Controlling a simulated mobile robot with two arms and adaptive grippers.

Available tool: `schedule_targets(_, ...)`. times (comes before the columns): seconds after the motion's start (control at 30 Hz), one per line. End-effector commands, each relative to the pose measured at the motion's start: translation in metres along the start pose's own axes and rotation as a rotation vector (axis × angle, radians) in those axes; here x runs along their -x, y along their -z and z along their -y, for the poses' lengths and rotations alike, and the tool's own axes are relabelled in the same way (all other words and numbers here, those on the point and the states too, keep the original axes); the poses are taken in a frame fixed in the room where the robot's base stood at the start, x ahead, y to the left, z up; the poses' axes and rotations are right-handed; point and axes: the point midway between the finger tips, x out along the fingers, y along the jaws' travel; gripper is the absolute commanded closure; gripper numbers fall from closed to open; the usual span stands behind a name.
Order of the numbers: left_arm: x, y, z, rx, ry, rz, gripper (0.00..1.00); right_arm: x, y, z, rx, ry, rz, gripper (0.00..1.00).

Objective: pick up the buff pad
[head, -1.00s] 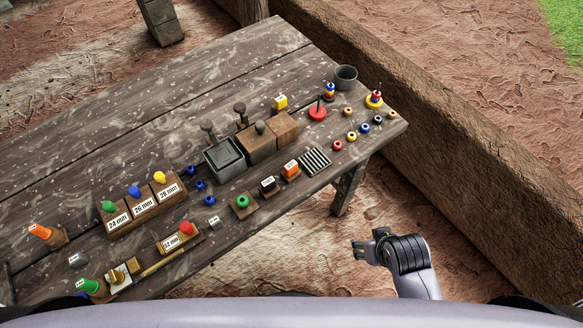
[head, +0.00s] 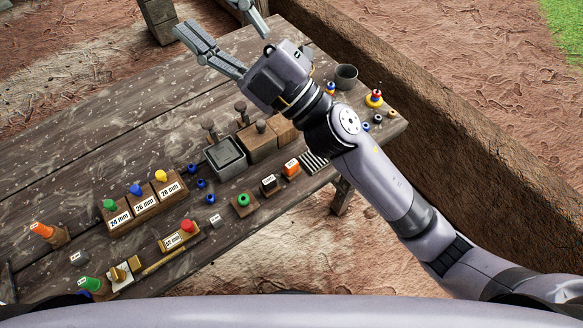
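No thing is plainly marked as the buff pad, and I cannot tell for sure which one it is. Two tan-brown blocks, a nearer one (head: 256,142) and a farther one (head: 284,127), stand beside a dark grey square tray (head: 226,157) on the table (head: 90,130). Dark knobbed handles stand by them. My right gripper (head: 208,14) is open and empty, with its fingers spread wide above the far part of the table, beyond these blocks. My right arm hides part of the table's right end. My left gripper is not in view.
A wooden rack (head: 146,207) with coloured knobs stands at the left. A grey cup (head: 346,77) is at the right. The table's far left is clear.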

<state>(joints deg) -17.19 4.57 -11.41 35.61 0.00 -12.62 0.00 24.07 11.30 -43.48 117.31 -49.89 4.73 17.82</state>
Motion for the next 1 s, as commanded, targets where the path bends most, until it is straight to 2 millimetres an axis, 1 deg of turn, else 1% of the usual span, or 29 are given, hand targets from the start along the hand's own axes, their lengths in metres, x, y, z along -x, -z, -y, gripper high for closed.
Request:
schedule_targets(0.03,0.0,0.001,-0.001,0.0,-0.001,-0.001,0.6,-0.014,0.03,0.019,0.082,0.091,-0.159,0.48)
schedule_targets(0.07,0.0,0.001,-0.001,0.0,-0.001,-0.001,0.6,-0.017,0.047,0.033,0.127,0.152,-0.25,0.48)
schedule_targets(0.1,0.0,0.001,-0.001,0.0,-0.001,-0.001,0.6,-0.016,0.065,0.054,0.187,0.241,-0.365,0.48)
schedule_targets(0.17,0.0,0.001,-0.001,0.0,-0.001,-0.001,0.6,-0.007,0.085,0.087,0.276,0.39,-0.527,0.48)
schedule_targets(0.2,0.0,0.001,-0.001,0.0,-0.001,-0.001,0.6,0.003,0.091,0.109,0.337,0.501,-0.625,0.48)
schedule_targets(0.27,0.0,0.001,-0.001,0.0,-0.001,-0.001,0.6,0.025,0.089,0.14,0.426,0.682,-0.756,0.48)
schedule_targets(0.3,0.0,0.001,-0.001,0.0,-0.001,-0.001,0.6,0.043,0.081,0.158,0.485,0.814,-0.83,0.48)
schedule_targets(0.37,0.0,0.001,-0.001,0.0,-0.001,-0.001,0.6,0.072,0.059,0.177,0.571,1.023,-0.918,0.48)
schedule_targets(0.4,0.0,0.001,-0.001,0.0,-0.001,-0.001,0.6,0.092,0.039,0.183,0.625,1.167,-0.96,0.48)
schedule_targets(0.47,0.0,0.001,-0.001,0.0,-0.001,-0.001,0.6,0.118,0.005,0.183,0.697,1.378,-0.995,0.48)
schedule_targets(0.5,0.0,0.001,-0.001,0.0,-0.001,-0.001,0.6,0.134,-0.018,0.177,0.739,1.514,-1.001,0.48)
schedule_targets(0.53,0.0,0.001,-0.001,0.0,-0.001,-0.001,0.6,0.145,-0.034,0.171,0.767,1.609,-1.0,0.48)
schedule_targets(0.57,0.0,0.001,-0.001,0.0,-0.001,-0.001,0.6,0.153,-0.049,0.163,0.791,1.697,-0.992,0.48)
schedule_targets(0.6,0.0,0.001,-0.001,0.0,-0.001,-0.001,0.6,0.163,-0.067,0.151,0.818,1.805,-0.976,0.48)
schedule_targets(0.7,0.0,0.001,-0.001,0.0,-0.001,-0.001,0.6,0.181,-0.1,0.122,0.862,2.013,-0.926,0.48)
schedule_targets(0.8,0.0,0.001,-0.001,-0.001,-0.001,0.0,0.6,0.19,-0.117,0.103,0.881,2.129,-0.886,0.48)
schedule_targets(0.87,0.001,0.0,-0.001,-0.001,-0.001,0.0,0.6,0.194,-0.123,0.1,0.884,2.163,-0.873,0.48)
schedule_targets(0.93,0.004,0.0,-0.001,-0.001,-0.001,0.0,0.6,0.2,-0.127,0.103,0.882,2.177,-0.87,0.48)
schedule_targets(1.0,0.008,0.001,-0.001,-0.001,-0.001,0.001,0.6,0.207,-0.13,0.113,0.88,2.176,-0.871,0.48)
